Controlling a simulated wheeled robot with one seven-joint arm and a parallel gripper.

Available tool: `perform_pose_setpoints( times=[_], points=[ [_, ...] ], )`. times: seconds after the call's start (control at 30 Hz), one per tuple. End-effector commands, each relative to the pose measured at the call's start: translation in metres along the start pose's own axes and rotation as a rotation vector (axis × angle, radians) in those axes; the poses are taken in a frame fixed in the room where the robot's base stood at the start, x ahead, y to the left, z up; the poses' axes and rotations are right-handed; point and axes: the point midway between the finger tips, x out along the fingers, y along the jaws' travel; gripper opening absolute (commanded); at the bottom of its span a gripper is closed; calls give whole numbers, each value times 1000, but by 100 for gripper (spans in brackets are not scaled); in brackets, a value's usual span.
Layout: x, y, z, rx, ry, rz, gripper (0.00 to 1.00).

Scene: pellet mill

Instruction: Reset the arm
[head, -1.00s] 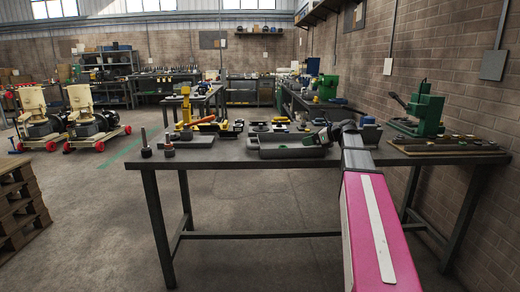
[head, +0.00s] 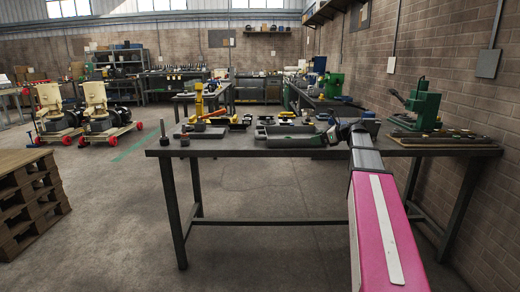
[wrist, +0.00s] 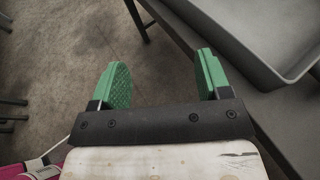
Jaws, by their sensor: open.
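My arm reaches forward from the lower right of the head view, its pink link in front. My gripper (wrist: 163,78) is open in the wrist view, with two green fingers spread apart and nothing between them. Beneath them is concrete floor, with the edge of the workbench to the right. In the head view the gripper is small and partly hidden by my wrist, at the right end of a grey tray (head: 290,141). The tray also shows at the upper right of the wrist view (wrist: 232,38), beside the right finger and apart from it.
A wooden pallet stack (head: 30,195) stands at left. A brick wall (head: 460,60) borders the right. Floor (head: 110,220) between pallets and bench is clear.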

Motion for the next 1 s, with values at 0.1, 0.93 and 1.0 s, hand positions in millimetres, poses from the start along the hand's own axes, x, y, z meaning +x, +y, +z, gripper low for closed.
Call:
perform_pose_setpoints(
  times=[0.1,0.93,1.0],
  points=[
    [8,7,-13,-41,29,2,70],
    [89,147,-238,-925,541,335,70],
    [92,170,-268,-1071,598,437,70]
  ],
)
